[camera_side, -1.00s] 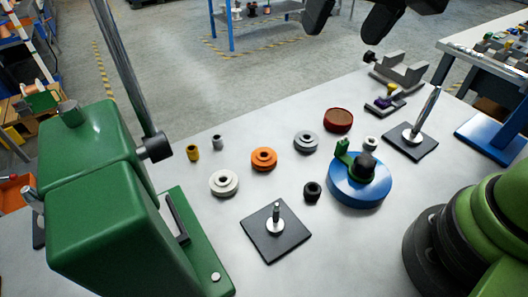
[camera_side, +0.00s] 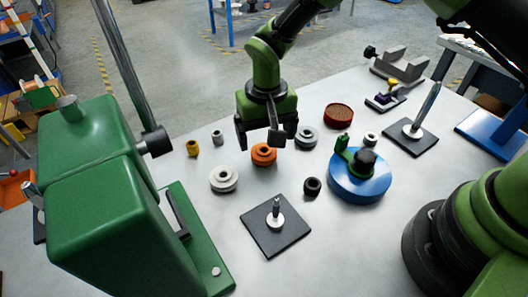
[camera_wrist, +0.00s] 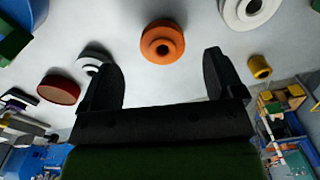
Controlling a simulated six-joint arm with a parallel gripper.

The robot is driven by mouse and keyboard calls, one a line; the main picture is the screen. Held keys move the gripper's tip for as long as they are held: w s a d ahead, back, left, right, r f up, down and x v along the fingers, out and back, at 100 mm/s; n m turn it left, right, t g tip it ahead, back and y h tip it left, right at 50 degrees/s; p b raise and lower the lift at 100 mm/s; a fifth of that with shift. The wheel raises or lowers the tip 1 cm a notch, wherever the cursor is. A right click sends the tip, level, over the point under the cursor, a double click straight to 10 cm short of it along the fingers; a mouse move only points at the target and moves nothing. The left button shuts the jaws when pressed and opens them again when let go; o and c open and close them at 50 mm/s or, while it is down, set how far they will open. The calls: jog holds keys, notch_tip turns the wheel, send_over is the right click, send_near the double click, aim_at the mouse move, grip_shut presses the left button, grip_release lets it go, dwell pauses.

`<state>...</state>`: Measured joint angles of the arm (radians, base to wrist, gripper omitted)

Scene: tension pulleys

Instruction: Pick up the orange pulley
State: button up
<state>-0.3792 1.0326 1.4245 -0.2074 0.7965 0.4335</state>
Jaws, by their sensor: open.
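The orange pulley (camera_side: 264,155) lies flat on the pale table in the side view, between the white pulley and the grey pulley. My gripper (camera_side: 262,138) is above and close to it, pointing down, with its fingers apart. One finger hides part of the scene behind it. In the wrist view the orange pulley (camera_wrist: 162,42) shows whole, with its central hole, between and beyond the two black fingertips of my gripper (camera_wrist: 163,70). The jaws are open and nothing is between them.
A white pulley (camera_side: 224,179) lies left of the orange one and a grey pulley (camera_side: 306,137) right of it. A red-topped round dish (camera_side: 338,116), a blue round base (camera_side: 360,186), a black plate with a post (camera_side: 275,230) and a yellow bushing (camera_side: 193,148) stand around.

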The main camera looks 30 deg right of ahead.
aim_at(265, 151)
jog(key=f, duration=0.5)
jog(key=shift+w+f, duration=0.15)
jog(key=shift+w, duration=0.05)
jog(key=shift+c, duration=0.2)
jog(key=c, duration=1)
